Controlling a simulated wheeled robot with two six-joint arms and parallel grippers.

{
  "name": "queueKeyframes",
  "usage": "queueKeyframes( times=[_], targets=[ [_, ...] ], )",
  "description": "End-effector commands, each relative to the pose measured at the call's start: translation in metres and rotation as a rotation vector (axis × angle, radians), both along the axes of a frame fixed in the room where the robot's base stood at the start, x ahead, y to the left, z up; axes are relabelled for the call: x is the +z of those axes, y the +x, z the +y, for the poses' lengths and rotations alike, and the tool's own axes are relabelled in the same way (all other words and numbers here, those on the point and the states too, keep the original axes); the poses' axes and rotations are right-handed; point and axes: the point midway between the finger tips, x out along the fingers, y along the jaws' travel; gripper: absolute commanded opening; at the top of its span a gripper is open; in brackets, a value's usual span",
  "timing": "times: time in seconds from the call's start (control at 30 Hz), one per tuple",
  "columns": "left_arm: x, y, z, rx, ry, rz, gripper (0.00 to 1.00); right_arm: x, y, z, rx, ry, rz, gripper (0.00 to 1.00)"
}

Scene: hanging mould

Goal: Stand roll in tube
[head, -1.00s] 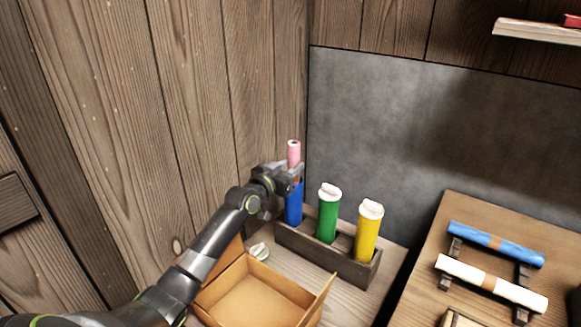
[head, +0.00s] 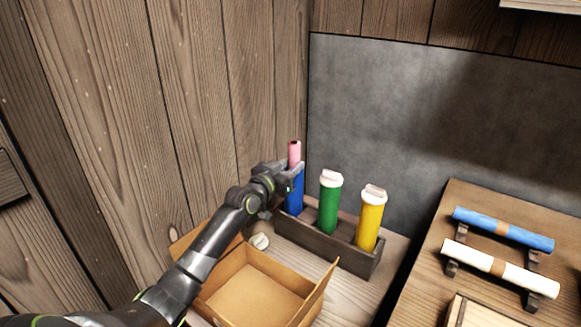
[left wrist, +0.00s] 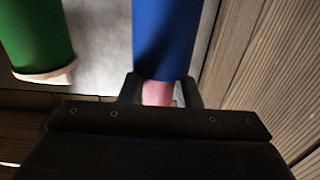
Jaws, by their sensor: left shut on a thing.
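A pink roll (head: 294,152) stands upright at the mouth of the blue tube (head: 296,194), its upper part showing above the gripper. My left gripper (head: 291,172) is shut on the roll right at the tube's top. In the left wrist view the pink roll (left wrist: 157,93) shows between the fingers (left wrist: 160,90) and runs on into the blue tube (left wrist: 165,40); how deep it sits is hidden. The blue tube stands in the left slot of a dark wooden rack (head: 330,251). My right gripper is not in view.
A green tube (head: 329,208) and a yellow tube (head: 369,222), both pale-topped, stand in the rack. An open cardboard box (head: 255,294) is in front. Blue (head: 502,229) and white (head: 499,267) rolls lie on supports at right. A plank wall is close to the left.

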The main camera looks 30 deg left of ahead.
Motion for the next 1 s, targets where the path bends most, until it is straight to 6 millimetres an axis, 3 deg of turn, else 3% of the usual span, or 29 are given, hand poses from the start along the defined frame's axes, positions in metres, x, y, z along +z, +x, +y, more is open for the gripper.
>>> queueKeyframes(
  times=[0.17,0.2,0.4,0.77,1.0],
  targets=[
    [-0.007,-0.001,0.001,0.001,-0.001,0.014,0.04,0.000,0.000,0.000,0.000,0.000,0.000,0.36],
    [-0.007,-0.001,0.001,0.001,-0.001,0.015,0.31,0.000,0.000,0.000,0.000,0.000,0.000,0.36],
    [-0.008,-0.001,0.001,0.002,-0.002,0.017,0.55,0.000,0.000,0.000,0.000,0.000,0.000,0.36],
    [-0.010,-0.005,0.002,0.002,-0.002,0.021,0.55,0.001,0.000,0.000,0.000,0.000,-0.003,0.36],
    [-0.008,-0.036,0.006,0.003,0.000,0.023,0.55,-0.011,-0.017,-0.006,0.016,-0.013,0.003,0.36]
  ],
)
